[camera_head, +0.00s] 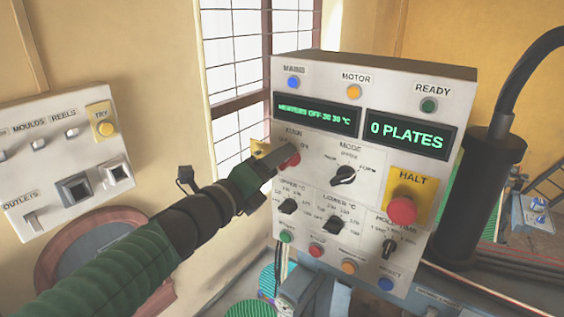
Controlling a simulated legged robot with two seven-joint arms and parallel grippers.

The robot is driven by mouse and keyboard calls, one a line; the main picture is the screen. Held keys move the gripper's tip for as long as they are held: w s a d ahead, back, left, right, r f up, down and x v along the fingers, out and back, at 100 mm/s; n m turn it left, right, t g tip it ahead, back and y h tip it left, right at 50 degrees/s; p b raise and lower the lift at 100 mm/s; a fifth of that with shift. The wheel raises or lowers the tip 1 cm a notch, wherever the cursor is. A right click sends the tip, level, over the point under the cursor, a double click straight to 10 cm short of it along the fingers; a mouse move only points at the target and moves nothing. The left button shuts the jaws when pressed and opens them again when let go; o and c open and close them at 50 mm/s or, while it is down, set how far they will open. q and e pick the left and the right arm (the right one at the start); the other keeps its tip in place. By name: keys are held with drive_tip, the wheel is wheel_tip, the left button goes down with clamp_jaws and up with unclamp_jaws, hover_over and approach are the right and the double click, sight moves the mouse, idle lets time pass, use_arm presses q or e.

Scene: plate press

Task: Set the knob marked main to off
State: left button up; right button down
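My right gripper is not recognisable in view.
A red HALT button (402,210) on yellow stands at the panel's right. The mode knob (343,175) and temperature knobs are near. The display (317,114) reads heaters off. A dark cylinder (478,195) stands at right, a second switch panel (70,180) at left.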

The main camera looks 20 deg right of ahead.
use_arm(q)
drive_tip(key=shift+a, duration=0.2)
drive_tip(key=shift+c, duration=1.2)
drive_tip(key=shift+s+d, duration=0.1)
drive_tip(key=shift+s, duration=0.15)
drive_tip(key=shift+c, duration=1.1)
drive_tip(key=shift+s+d+r, duration=0.1)
drive_tip(key=shift+s+d, duration=0.4)
drive_tip(key=shift+d, duration=0.05)
drive_tip(key=c, duration=0.5)
drive_tip(key=shift+d, duration=0.1)
clamp_jaws()
drive_tip(key=shift+c, duration=1)
unclamp_jaws()
drive_tip(key=shift+w+a, duration=0.2)
drive_tip(key=shift+a, duration=0.05)
use_arm(e)
drive_tip(key=shift+s+a+r, duration=0.1)
drive_tip(key=shift+s+r, duration=0.05)
drive_tip(key=shift+s, duration=0.3)
